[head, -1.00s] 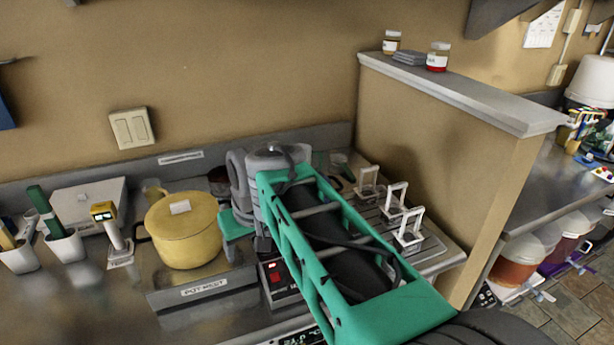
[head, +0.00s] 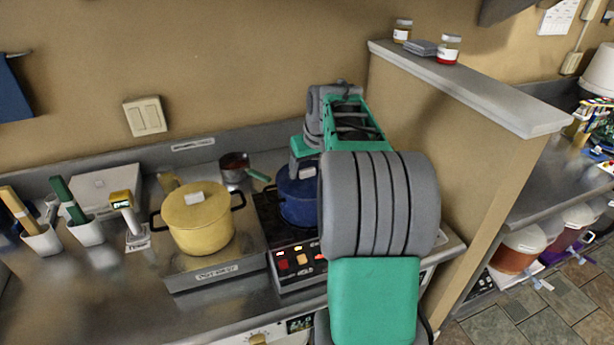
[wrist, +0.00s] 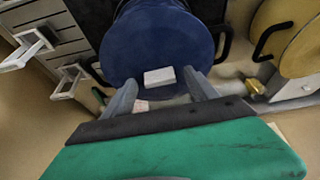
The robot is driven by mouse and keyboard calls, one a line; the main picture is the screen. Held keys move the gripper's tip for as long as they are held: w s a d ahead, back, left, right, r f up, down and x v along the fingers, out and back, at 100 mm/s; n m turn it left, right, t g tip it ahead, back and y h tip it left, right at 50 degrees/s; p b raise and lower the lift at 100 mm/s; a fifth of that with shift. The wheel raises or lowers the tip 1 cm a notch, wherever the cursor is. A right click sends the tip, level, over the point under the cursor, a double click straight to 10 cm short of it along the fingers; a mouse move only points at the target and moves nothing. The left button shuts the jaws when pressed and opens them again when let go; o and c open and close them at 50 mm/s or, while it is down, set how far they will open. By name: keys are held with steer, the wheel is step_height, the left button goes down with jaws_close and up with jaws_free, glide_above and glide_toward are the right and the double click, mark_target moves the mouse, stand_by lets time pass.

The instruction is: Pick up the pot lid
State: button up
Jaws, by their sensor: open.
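A blue pot (head: 298,212) with a blue lid (head: 289,187) stands on the dark burner plate, partly hidden by my arm in the head view. In the wrist view the blue lid (wrist: 150,45) fills the upper middle, with a white block handle (wrist: 159,77) on it. My gripper (wrist: 158,82) is open, its two fingers apart on either side of the handle in that view. I cannot tell whether the fingers touch the lid. In the head view my gripper (head: 299,164) is over the blue pot. A yellow pot (head: 200,238) with a yellow lid (head: 196,208) and white handle stands to the left.
A small saucepan (head: 234,167) stands behind the pots. White holders (head: 86,232) with tools stand at the left. A partition wall (head: 470,140) rises to the right of my arm. White stands (wrist: 67,83) show at the left in the wrist view.

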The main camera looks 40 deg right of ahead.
steer(key=shift+c, duration=0.6)
jaws_close()
